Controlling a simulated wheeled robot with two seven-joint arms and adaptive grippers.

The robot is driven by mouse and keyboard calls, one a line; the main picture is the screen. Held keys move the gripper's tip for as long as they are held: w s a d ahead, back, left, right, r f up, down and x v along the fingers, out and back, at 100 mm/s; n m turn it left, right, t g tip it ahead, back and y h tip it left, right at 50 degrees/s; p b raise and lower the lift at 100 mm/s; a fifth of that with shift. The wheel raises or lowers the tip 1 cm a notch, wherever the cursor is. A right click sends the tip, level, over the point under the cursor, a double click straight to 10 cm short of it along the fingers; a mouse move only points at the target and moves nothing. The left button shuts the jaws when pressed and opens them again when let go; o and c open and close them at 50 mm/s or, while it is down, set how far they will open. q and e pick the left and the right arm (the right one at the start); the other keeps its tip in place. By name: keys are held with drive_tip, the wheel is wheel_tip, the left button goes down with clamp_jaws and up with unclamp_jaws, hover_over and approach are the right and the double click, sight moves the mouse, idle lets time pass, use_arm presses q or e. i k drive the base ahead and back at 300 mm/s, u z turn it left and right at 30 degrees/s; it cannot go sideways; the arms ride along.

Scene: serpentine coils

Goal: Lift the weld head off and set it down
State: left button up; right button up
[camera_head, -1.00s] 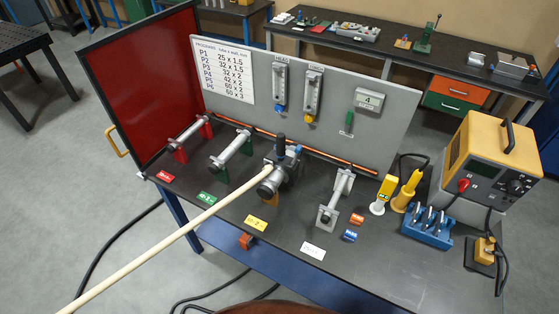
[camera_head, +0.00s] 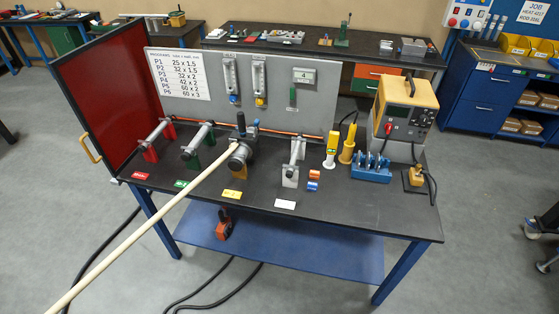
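The weld head (camera_head: 240,151) is a grey and black clamp-like body with a dark upright knob and a small blue part on top. It sits on the third stand from the left on the black bench (camera_head: 385,213), behind a yellow label (camera_head: 231,194). A long cream rod or hose (camera_head: 135,237) runs from it down to the lower left, past the bench's front edge. What is under the weld head is mostly hidden. Neither of my grippers is in view.
Tube stands with red (camera_head: 151,154) and green (camera_head: 188,165) supports are to the left; a grey stand (camera_head: 292,173) is to the right. Farther right are yellow tools (camera_head: 347,145), a blue holder (camera_head: 371,169) and a yellow power unit (camera_head: 405,105). The bench's front right is clear.

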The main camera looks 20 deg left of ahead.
sight(242, 137)
drive_tip(key=z, duration=0.35)
drive_tip(key=k, duration=0.15)
drive_tip(key=u, duration=1.45)
drive_tip(key=i, duration=1.35)
drive_tip(key=z, duration=0.25)
